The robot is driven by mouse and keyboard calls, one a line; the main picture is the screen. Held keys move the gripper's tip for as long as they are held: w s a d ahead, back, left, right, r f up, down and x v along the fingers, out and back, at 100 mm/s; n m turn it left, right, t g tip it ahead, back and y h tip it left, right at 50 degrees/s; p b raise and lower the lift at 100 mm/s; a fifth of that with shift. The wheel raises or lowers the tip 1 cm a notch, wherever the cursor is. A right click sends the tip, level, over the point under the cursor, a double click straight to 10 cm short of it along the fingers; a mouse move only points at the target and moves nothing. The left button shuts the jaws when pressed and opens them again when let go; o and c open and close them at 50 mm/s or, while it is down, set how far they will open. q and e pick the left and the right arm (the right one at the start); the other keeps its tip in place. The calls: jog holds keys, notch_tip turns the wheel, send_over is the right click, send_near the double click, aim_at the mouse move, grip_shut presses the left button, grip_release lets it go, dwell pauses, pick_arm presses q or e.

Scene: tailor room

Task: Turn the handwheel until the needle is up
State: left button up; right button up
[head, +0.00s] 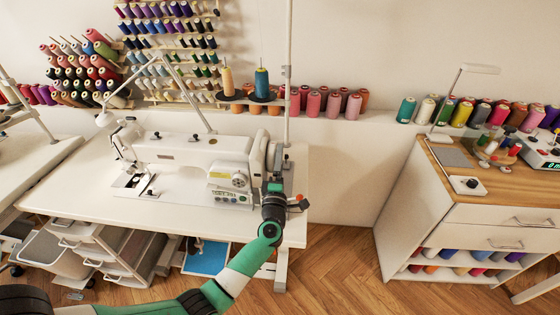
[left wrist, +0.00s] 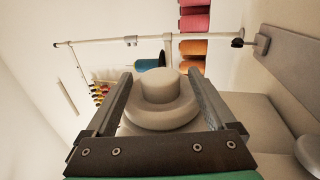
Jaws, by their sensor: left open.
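The white sewing machine (head: 205,155) stands on the white table, its needle area at the left end; the needle is too small to tell its height. The pale handwheel (head: 271,157) is at the machine's right end. In the left wrist view the handwheel (left wrist: 162,108), a round disc with a raised hub, lies between the two fingers. My left gripper (head: 277,180) is at the handwheel, partly hidden by its own wrist in the head view. In the left wrist view its fingers (left wrist: 160,82) are apart, one on each side of the wheel. My right gripper is not in view.
A thread stand with a tan cone (head: 227,82) and a blue cone (head: 262,83) rises behind the machine. Thread racks (head: 165,45) cover the wall. A wood-topped cabinet (head: 445,178) stands at the right, across a gap of bare floor (head: 335,265).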

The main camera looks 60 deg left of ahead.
pick_arm(q)
jog(key=p+v, duration=0.3)
jog(key=v, duration=0.8)
jog(key=shift+s+d, duration=0.15)
jog(key=shift+d, duration=0.05)
jog(key=shift+f, duration=0.15)
